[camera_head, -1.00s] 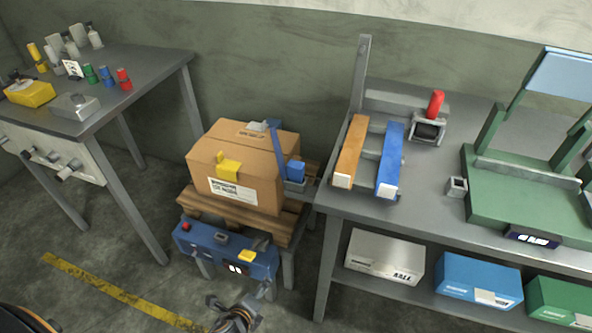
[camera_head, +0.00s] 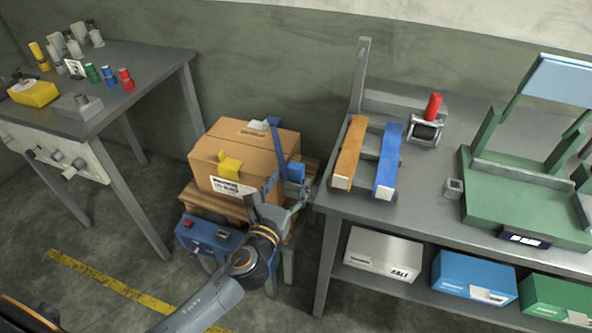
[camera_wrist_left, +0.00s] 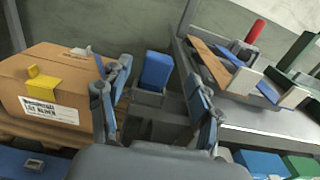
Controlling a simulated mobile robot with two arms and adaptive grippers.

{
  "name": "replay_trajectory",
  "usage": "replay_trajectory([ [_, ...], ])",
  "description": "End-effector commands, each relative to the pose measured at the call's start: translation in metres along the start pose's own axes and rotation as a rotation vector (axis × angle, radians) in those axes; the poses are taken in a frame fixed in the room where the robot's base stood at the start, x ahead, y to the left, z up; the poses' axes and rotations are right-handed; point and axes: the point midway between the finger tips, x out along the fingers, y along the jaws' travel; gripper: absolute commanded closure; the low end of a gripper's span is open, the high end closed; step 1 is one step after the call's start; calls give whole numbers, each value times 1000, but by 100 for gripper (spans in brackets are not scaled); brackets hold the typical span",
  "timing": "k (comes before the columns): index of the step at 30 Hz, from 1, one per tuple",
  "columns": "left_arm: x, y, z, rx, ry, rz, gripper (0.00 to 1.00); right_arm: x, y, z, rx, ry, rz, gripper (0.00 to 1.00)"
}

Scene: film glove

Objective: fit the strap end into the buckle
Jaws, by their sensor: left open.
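A blue block, which looks like the strap end (camera_head: 295,172), stands in a grey holder at the right side of a cardboard box (camera_head: 262,158). A thin blue strap (camera_head: 276,138) runs over the box's right end. A yellow piece (camera_head: 230,166), perhaps the buckle, sits on the box's front top edge. My left gripper (camera_head: 288,190) is open at the box's right front corner. In the left wrist view the blue block (camera_wrist_left: 157,70) and grey holder (camera_wrist_left: 148,98) lie ahead between the open fingers (camera_wrist_left: 160,80), with no contact visible. My right gripper is not in view.
The box rests on a wooden pallet (camera_head: 203,203) above a blue control unit (camera_head: 197,235), partly behind my left arm. A grey workbench (camera_head: 420,195) with orange and blue bars stands close on the right. Another table (camera_head: 150,62) stands on the left.

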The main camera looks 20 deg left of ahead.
Motion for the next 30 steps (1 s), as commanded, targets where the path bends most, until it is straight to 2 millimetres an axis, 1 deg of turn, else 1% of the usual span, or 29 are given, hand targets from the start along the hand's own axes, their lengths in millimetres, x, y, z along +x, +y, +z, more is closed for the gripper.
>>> replay_trajectory([
  [5,12,0,0,0,-1,0,36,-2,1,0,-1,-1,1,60],
  [12,47,2,-2,-2,-1,1,36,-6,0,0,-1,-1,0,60],
  [15,57,2,-2,-2,0,0,36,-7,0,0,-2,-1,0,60],
  [18,60,2,-3,-1,1,-1,36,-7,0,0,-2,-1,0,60],
  [23,59,2,-3,-2,1,-1,36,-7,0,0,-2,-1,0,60],
  [26,59,2,-3,-1,1,-1,54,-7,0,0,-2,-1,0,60],
  [27,59,2,-3,-1,1,-1,62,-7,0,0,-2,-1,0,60],
  [29,59,2,-3,-1,1,0,75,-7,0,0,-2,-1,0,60],
  [30,59,2,-3,-1,1,0,83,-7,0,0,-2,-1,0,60],
])
